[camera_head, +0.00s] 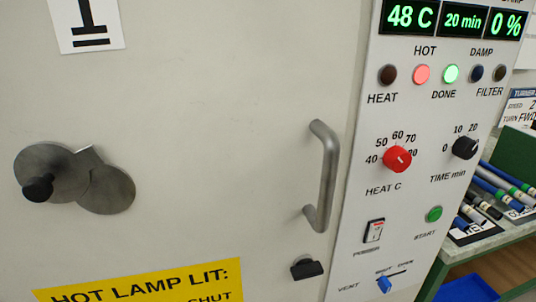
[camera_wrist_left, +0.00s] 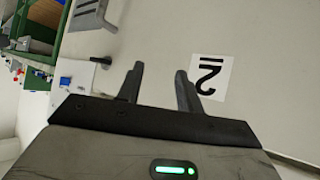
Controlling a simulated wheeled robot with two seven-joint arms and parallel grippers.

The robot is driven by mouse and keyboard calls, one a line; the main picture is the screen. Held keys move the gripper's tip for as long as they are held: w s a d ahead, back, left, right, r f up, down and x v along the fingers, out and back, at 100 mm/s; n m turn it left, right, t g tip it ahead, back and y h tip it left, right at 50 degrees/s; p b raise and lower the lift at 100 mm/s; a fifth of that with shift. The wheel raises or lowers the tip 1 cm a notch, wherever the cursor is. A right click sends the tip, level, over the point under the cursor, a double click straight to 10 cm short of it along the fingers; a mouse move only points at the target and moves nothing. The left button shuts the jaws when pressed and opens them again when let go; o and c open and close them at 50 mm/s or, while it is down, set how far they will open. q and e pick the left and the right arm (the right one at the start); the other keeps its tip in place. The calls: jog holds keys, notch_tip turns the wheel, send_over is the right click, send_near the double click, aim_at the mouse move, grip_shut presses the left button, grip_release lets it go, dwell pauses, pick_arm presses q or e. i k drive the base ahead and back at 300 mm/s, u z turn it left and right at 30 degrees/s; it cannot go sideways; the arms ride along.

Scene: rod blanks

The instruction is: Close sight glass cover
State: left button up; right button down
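The sight glass cover (camera_head: 48,174) is a round grey metal plate with a black knob (camera_head: 38,189), on the oven door at the left of the head view. It overlaps a second grey disc (camera_head: 107,190) at its lower right. I cannot tell whether any glass is exposed; none is visible. My left gripper (camera_wrist_left: 160,84) shows only in the left wrist view. Its two fingers are apart with nothing between them, in front of a pale panel with a "2" label (camera_wrist_left: 211,77). The sight glass cover cannot be made out in that view. My right gripper is in neither view.
The door (camera_head: 220,110) has a grey bar handle (camera_head: 327,175) and a small black catch (camera_head: 307,268). A control panel (camera_head: 405,205) with knobs and lamps stands right of it. Coloured rods (camera_head: 503,187) lie on a green bench at the far right.

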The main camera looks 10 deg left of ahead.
aim_at(48, 172)
jog(key=z, duration=0.05)
jog(key=k, duration=0.4)
jog(key=u, duration=0.3)
jog(key=i, duration=0.35)
jog(key=u, duration=1.9)
jog(key=k, duration=1.15)
jog(key=z, duration=1.2)
jog(key=i, duration=0.5)
jog(key=z, duration=0.05)
